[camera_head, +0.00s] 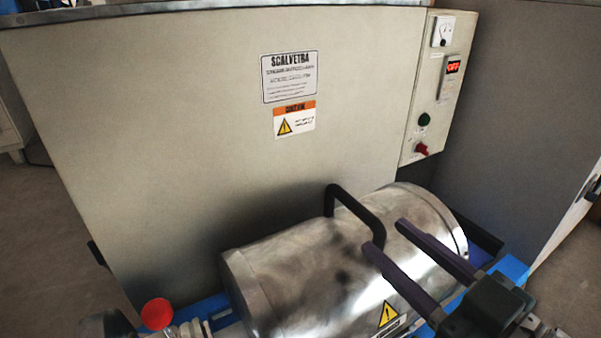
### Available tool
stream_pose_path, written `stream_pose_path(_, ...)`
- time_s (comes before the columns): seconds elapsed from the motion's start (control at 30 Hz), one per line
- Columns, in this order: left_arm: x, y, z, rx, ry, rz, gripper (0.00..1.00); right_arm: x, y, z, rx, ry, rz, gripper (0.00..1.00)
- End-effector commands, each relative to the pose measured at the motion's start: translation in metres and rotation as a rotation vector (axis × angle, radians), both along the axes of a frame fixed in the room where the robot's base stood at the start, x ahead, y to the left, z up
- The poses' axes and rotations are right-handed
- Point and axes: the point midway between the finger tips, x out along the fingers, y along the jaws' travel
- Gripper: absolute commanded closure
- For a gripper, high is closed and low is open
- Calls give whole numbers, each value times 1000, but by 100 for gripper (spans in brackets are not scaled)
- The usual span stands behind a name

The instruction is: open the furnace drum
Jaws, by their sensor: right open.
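The furnace drum (300,265) is a shiny metal cylinder lying on its side at the bottom middle, in front of a large grey cabinet. A black bar handle (357,212) arches up from its upper surface. The drum looks shut, with no visible gap. My right gripper (388,236) comes in from the lower right over the drum. Its two dark fingers are spread apart and empty. One fingertip appears close to the right leg of the handle; I cannot tell whether they touch. My left gripper is not in view.
The grey cabinet (190,130) rises behind the drum. A control panel (437,90) with a lit red display, a green button and a red switch is at its right. A red knob (157,313) stands left of the drum. Blue framing (512,268) shows at right.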

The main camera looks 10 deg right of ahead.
Motion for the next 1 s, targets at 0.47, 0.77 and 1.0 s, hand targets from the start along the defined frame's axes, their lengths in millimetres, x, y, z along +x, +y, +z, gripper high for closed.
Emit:
stream_pose_path(0.47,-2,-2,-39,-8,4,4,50,74,27,-1,0,-1,-2,50)
stream_pose_path(0.77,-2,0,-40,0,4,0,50,79,29,1,1,1,-2,50)
stream_pose_path(1.0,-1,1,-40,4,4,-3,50,79,29,1,1,1,-2,72)
